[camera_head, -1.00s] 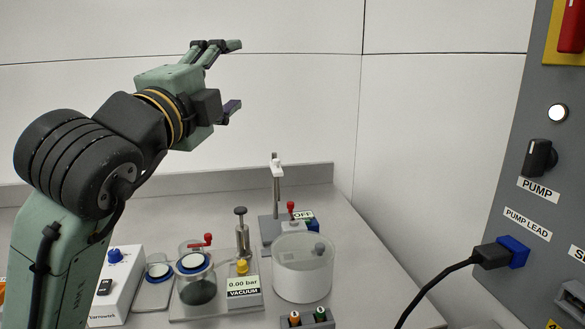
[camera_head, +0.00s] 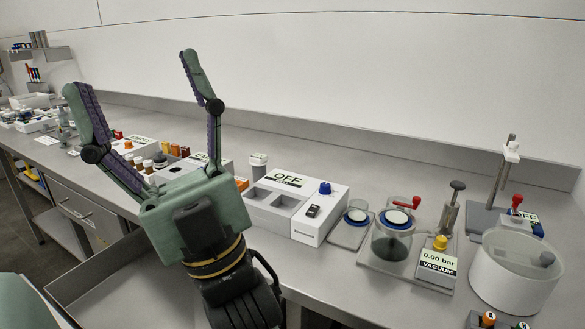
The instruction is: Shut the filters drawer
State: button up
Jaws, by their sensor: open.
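A grey drawer (camera_head: 142,300) stands pulled out from under the bench at the lower left. Its visible inside looks bare, and my arm hides its right part. No label on it can be read, so I cannot tell whether it is the filters drawer. Farther left, another drawer front (camera_head: 78,208) with a bar handle sits flush under the bench. My gripper (camera_head: 129,73) is open and empty, its two fingers spread wide and pointing up in the picture. It appears above the pulled-out drawer in the picture, with no contact visible.
The bench (camera_head: 325,163) carries a white box marked OFF (camera_head: 298,208), a glass vacuum vessel (camera_head: 392,238), a white tub (camera_head: 515,270) and a stand (camera_head: 500,180). Several small bottles stand behind my gripper. The wall above is clear.

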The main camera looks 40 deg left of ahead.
aim_at(127, 284)
jog(key=k+l+u, duration=0.1)
jog(key=k+u, duration=0.15)
jog(key=k, duration=0.2)
jog(key=i+u, duration=0.1)
jog(key=u, duration=0.75)
jog(key=i+u, duration=0.15)
jog(key=u, duration=0.3)
jog(key=l+u, duration=0.1)
jog(key=u, duration=0.3)
jog(key=i+l+u, duration=0.1)
jog(key=u, duration=0.35)
jog(key=k+u, duration=0.15)
jog(key=u, duration=0.15)
